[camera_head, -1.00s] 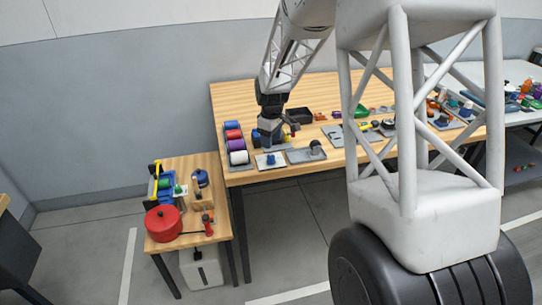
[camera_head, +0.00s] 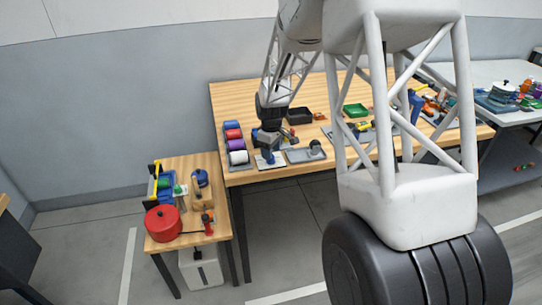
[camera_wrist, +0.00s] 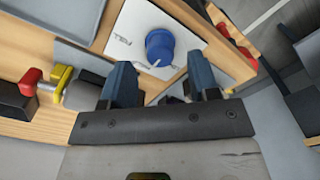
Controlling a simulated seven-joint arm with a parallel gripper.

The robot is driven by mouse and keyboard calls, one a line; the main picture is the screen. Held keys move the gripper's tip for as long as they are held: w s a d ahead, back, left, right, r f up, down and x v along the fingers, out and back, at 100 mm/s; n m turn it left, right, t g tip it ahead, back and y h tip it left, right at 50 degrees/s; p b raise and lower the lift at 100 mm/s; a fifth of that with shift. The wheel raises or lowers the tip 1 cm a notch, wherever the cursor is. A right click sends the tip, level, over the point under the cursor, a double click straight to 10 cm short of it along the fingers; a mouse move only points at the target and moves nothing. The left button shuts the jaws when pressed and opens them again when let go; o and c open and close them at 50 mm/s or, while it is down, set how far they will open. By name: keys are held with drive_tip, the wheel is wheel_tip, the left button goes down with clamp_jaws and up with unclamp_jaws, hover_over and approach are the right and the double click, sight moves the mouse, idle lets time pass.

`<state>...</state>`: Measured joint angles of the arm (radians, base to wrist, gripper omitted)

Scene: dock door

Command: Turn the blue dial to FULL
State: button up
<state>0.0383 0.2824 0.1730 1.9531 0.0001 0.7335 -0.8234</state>
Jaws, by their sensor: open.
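The blue dial (camera_wrist: 159,46) sits on a white plate (camera_wrist: 132,22) printed with the word FULL, which lies left of the dial in the wrist view. Thin marks show on the plate by the dial's lower edge. My gripper (camera_wrist: 160,78) is open, its two dark blue fingers apart. In the wrist view the dial appears just beyond the fingertips, between their lines, and nothing is held. Whether a finger touches it I cannot tell. In the head view my gripper (camera_head: 269,146) is low over the plate (camera_head: 262,164) near the table's front edge and partly hides the dial.
A grey fixture (camera_head: 300,156) stands close to the right of the plate. Several coloured rolls (camera_head: 235,143) lie to the left. A black tray (camera_head: 299,115) and a green tray (camera_head: 356,110) are farther back. A small table with a red pot (camera_head: 163,222) stands at lower left.

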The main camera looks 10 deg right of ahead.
drive_tip(key=shift+f, duration=1.35)
drive_tip(key=shift+c, duration=0.3)
drive_tip(key=c, duration=0.9)
drive_tip(key=shift+o, duration=0.2)
drive_tip(key=shift+m, duration=0.4)
drive_tip(key=m, duration=1.1)
